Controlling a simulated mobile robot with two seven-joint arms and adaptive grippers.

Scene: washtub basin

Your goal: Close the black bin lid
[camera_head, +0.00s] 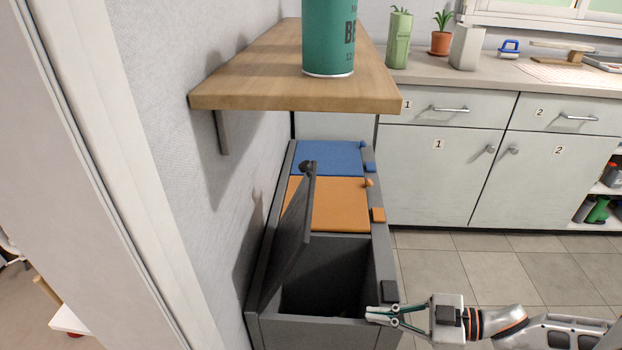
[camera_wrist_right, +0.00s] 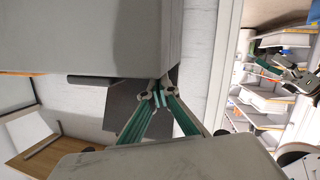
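The black bin lid (camera_head: 293,232) stands open, tilted up along the wall side of the front bin, with a dark knob (camera_head: 306,167) at its top edge. The front compartment of the grey bin (camera_head: 382,268) is open, its inside dark. My right gripper (camera_head: 369,314) is at the bin's near right rim, well below and right of the raised lid. Its green fingers converge with their tips close together, holding nothing visible. The fingers also show in the right wrist view (camera_wrist_right: 156,93), beside large grey surfaces.
The blue lid (camera_head: 328,157) and orange lid (camera_head: 328,205) behind are closed. A wooden shelf (camera_head: 270,88) with a green can (camera_head: 328,40) overhangs the bin's far end. The wall is close at left; tiled floor (camera_head: 445,275) is clear at right.

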